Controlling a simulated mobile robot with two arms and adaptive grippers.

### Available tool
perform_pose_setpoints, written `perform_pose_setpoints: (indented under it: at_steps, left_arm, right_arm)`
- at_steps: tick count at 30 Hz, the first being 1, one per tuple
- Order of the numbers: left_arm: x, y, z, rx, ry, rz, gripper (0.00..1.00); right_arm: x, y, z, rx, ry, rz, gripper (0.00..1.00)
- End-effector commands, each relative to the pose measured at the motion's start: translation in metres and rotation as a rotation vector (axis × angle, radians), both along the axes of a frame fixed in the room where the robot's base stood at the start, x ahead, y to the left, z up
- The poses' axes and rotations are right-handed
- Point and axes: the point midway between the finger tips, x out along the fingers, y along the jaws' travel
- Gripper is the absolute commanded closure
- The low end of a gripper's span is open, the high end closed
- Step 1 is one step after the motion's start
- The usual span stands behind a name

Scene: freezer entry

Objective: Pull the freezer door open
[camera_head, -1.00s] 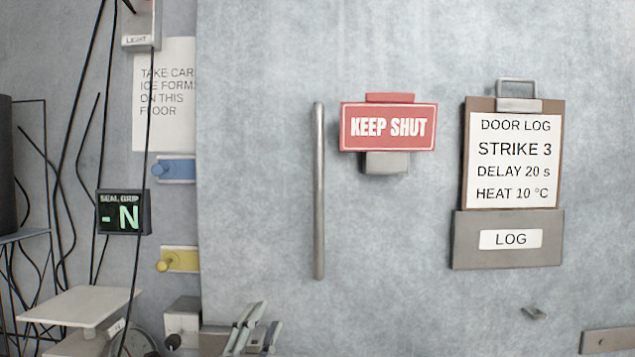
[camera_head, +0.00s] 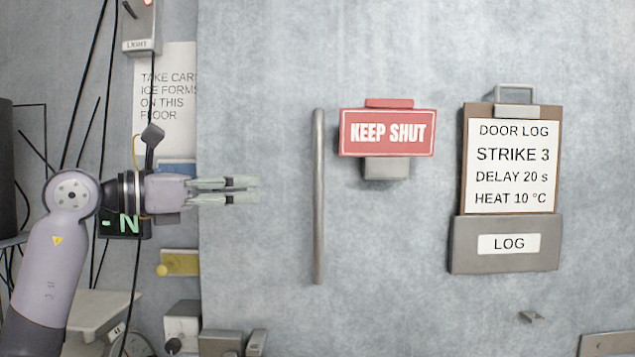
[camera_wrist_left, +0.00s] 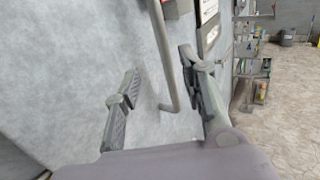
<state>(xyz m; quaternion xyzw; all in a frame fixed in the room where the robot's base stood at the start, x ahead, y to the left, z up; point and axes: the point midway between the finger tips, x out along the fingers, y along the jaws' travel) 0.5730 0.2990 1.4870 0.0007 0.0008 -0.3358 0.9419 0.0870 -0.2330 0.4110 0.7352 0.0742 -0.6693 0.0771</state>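The freezer door (camera_head: 400,270) is a large pale grey panel, its left edge beside the wall; no open gap shows. Its handle (camera_head: 319,200) is an upright metal bar left of the red KEEP SHUT sign. My left gripper (camera_head: 255,190) is level with the handle's middle, pointing right, fingertips apart from the bar and left of it. In the left wrist view the gripper (camera_wrist_left: 158,75) has its fingers spread and empty. There the handle (camera_wrist_left: 167,60) appears between the fingers, beyond them. My right gripper is in neither current view.
The red sign (camera_head: 388,132) and the door log clipboard (camera_head: 513,160) hang on the door right of the handle. Cables (camera_head: 75,110) and a LIGHT switch box (camera_head: 140,25) are on the left. A small shelf (camera_head: 100,307) stands low left, partly hidden by my arm.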

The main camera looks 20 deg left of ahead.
Motion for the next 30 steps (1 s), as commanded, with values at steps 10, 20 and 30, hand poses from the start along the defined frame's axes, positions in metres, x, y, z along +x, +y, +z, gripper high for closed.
perform_pose_setpoints:
  at_steps: [10, 20, 30]
  left_arm:
    - [0.058, -0.051, 0.005, -0.004, 0.002, -0.007, 0.62]
    - [0.106, -0.089, 0.003, -0.004, 0.001, -0.005, 0.62]
    - [0.119, -0.099, 0.0, -0.001, 0.0, -0.003, 0.62]
  right_arm:
    - [0.0, 0.0, 0.031, 0.0, 0.0, 0.0, 0.65]
    - [0.0, -0.001, 0.054, -0.001, 0.001, 0.001, 0.65]
    - [0.0, -0.004, 0.058, -0.005, 0.001, 0.002, 0.65]
